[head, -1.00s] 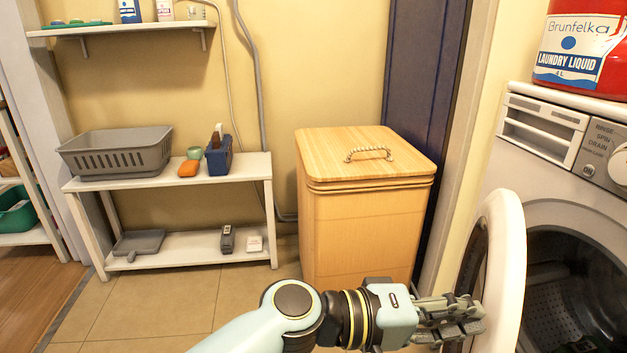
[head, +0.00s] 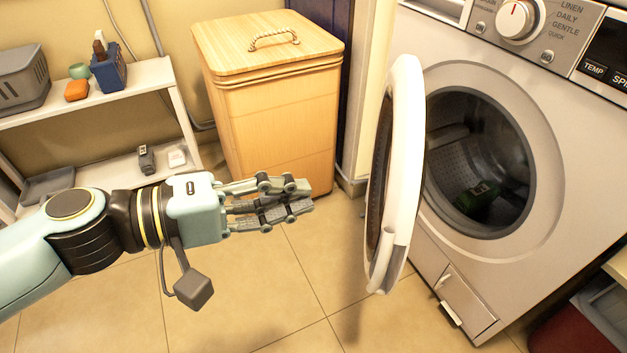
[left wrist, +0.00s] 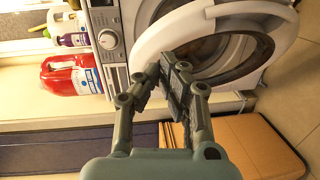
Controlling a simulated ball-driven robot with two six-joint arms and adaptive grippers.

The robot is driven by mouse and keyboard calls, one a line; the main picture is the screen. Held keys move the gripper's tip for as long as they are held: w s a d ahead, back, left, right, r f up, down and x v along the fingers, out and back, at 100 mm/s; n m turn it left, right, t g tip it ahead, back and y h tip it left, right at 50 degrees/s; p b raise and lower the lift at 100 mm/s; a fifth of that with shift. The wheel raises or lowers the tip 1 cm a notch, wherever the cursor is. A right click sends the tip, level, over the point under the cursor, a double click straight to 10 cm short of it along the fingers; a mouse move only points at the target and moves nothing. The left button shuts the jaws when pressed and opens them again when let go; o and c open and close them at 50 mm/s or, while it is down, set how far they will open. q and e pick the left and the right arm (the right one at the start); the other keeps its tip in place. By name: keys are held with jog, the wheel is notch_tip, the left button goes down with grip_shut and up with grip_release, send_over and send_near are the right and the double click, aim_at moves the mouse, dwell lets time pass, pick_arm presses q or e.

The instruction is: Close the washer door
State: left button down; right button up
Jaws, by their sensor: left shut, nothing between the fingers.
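The white washer (head: 560,170) stands at the right in the head view. Its round door (head: 401,170) is open, swung out to the left and seen nearly edge-on. Inside the drum (head: 455,165) lies a dark green item (head: 478,198). My left gripper (head: 305,199) is shut and empty, left of the door and apart from it, pointing at its outer side. In the left wrist view the gripper (left wrist: 170,85) shows in front of the washer door (left wrist: 225,35). My right gripper is in neither view.
A wooden hamper (head: 275,120) stands behind my left gripper. A white shelf (head: 145,90) with a grey basket (head: 20,80) is at the left. A red detergent bottle (left wrist: 72,80) shows in the left wrist view. The tiled floor (head: 270,290) in front is clear.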

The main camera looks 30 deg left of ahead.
pick_arm(q)
jog(key=w+a+f+m+g+h+b, duration=0.1)
jog(key=w+a+m+g+h+b, duration=0.1)
jog(key=a+g, duration=0.1)
jog(key=b, duration=0.3)
send_near(394, 183)
jog(key=x, duration=0.5)
jog(key=shift+w+d+f, duration=0.1)
jog(key=shift+w+d, duration=0.05)
jog(key=shift+d, duration=0.2)
jog(key=shift+w+d+y+b, duration=0.35)
jog(key=shift+w+d, duration=0.1)
jog(key=shift+d, duration=0.2)
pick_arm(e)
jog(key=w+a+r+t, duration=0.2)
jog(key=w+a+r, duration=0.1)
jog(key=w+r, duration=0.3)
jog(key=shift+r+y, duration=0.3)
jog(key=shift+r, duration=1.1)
